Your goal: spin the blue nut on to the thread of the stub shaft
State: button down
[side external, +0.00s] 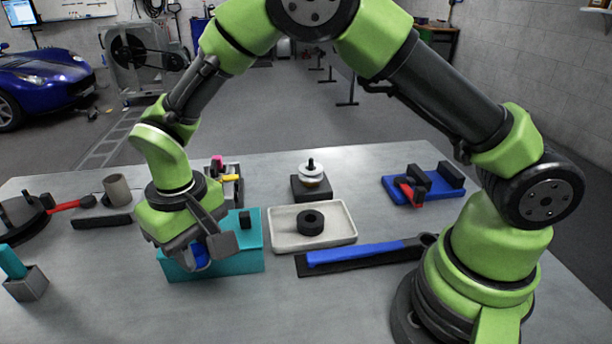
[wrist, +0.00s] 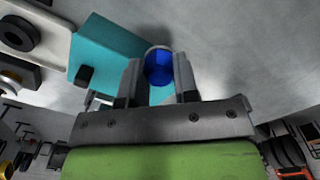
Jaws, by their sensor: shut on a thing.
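The blue nut (side external: 201,255) is between the fingers of my gripper (side external: 204,250), at the front of the teal box (side external: 247,259). In the wrist view the blue nut (wrist: 158,67) sits between both fingertips, its round face showing, with a pale rim at its far edge. The gripper is shut on it. The stub shaft (side external: 311,163) appears to be the dark upright post on a silver flange, on a black block (side external: 311,188) behind the white tray. It is well to the right of my gripper and bare. Its thread is too small to make out.
The white tray (side external: 345,236) holds a black ring (side external: 311,222). A blue fixture with a red lever (side external: 406,192) stands right. A grey cup (side external: 117,189) and a small grey holder (side external: 29,287) are left.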

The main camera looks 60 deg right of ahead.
jog(key=w+d, duration=0.1)
jog(key=d, duration=0.2)
jog(key=w+d+r+m, duration=0.1)
jog(key=w+d, duration=0.1)
jog(key=w+d+m, duration=0.1)
jog(key=d, duration=0.2)
jog(key=shift+w+d+r, duration=0.25)
jog(key=shift+d+r, duration=0.05)
jog(key=d+r+m, duration=0.1)
jog(key=d+m, duration=0.1)
jog(key=d, duration=0.6)
jog(key=d+r+m, duration=0.2)
jog(key=d, duration=0.7)
jog(key=d+r+m, duration=0.1)
jog(key=d+m, duration=0.2)
jog(key=d, duration=0.5)
jog(key=shift+s+d+r, duration=0.25)
jog(key=shift+f, duration=2.8)
jog(key=shift+f, duration=0.15)
jog(key=shift+f, duration=0.85)
jog(key=shift+f, duration=0.25)
